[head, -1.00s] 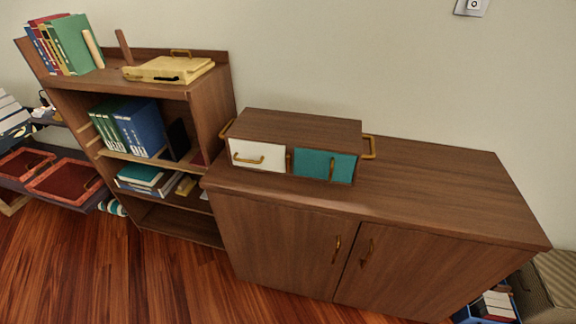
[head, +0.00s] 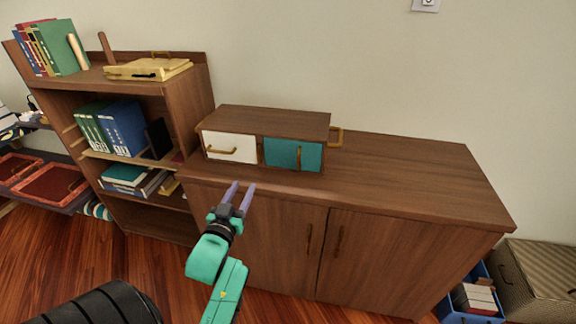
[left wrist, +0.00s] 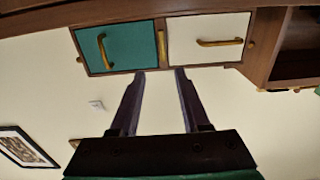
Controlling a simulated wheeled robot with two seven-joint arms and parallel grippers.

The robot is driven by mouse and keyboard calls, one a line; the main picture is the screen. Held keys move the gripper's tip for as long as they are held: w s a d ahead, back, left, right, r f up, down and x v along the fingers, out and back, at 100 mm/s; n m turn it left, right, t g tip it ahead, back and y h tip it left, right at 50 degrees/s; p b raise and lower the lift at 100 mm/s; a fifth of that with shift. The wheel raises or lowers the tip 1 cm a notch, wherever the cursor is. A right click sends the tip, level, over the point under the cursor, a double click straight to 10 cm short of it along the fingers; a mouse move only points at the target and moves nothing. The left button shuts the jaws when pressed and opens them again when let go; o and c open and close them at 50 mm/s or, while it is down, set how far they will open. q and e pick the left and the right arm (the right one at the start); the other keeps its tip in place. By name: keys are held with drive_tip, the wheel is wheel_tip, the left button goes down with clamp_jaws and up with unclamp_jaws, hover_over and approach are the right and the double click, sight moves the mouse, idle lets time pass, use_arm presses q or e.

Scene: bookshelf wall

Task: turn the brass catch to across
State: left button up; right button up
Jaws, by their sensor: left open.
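A small wooden cabinet with a white drawer (head: 230,147) and a teal door (head: 292,154) sits on the sideboard. The brass catch (left wrist: 162,43) is on the divider between the two fronts; in the left wrist view it stands lengthwise along the divider. In the head view it is too small to read. My left gripper (head: 242,187) is open and empty, in front of and below the small cabinet, apart from it. In the left wrist view its fingertips (left wrist: 160,74) lie on either side of the line to the catch. My right gripper is not in view.
The sideboard top (head: 410,180) is clear to the right of the cabinet. A bookshelf (head: 192,105) with books stands at the left. A blue bin (head: 470,306) is on the floor at the right.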

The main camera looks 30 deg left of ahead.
use_arm(q)
approach(259, 156)
drive_tip(key=x, duration=0.8)
drive_tip(key=shift+w+a, duration=0.15)
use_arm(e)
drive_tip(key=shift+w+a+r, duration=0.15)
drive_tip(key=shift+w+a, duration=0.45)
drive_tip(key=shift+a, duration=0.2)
use_arm(q)
clamp_jaws()
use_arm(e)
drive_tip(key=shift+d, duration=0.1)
